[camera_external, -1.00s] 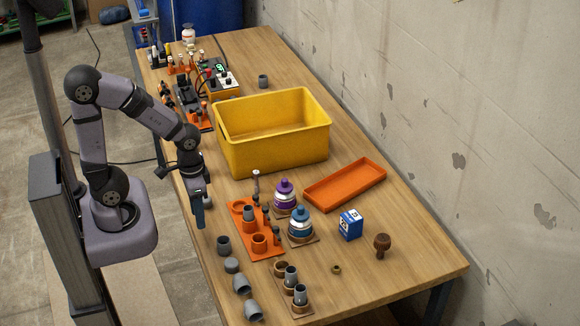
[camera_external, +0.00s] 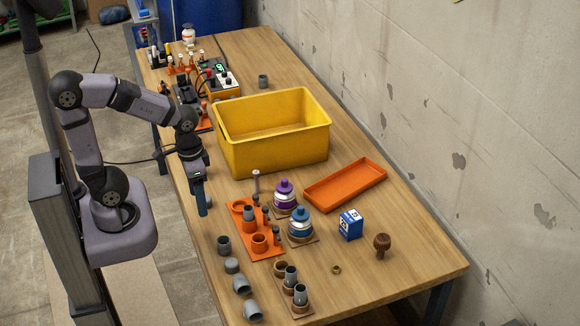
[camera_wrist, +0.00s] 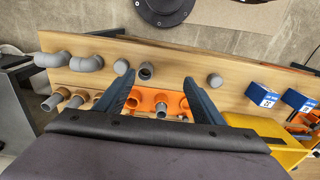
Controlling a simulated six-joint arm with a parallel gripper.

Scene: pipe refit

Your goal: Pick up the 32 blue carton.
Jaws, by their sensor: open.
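A blue carton with a white top patch (camera_external: 350,224) stands upright on the right part of the table, in front of the orange tray. Its number is too small to read surely. In the wrist view two blue cartons with white labels stand at the right, one nearer (camera_wrist: 264,95) and one farther right (camera_wrist: 298,101); I cannot tell which number each bears. My gripper (camera_external: 203,208) points down over the table's left edge, apart from the cartons. In the wrist view its fingers (camera_wrist: 160,84) are spread, open and empty.
A yellow bin (camera_external: 272,150) stands mid-table, with an orange tray (camera_external: 345,186) to its right. An orange fixture (camera_external: 262,246), purple-topped (camera_external: 285,196) and blue-topped (camera_external: 300,224) fittings and several grey pipe pieces crowd the front left. A brown knob (camera_external: 381,245) stands beside the external view's carton.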

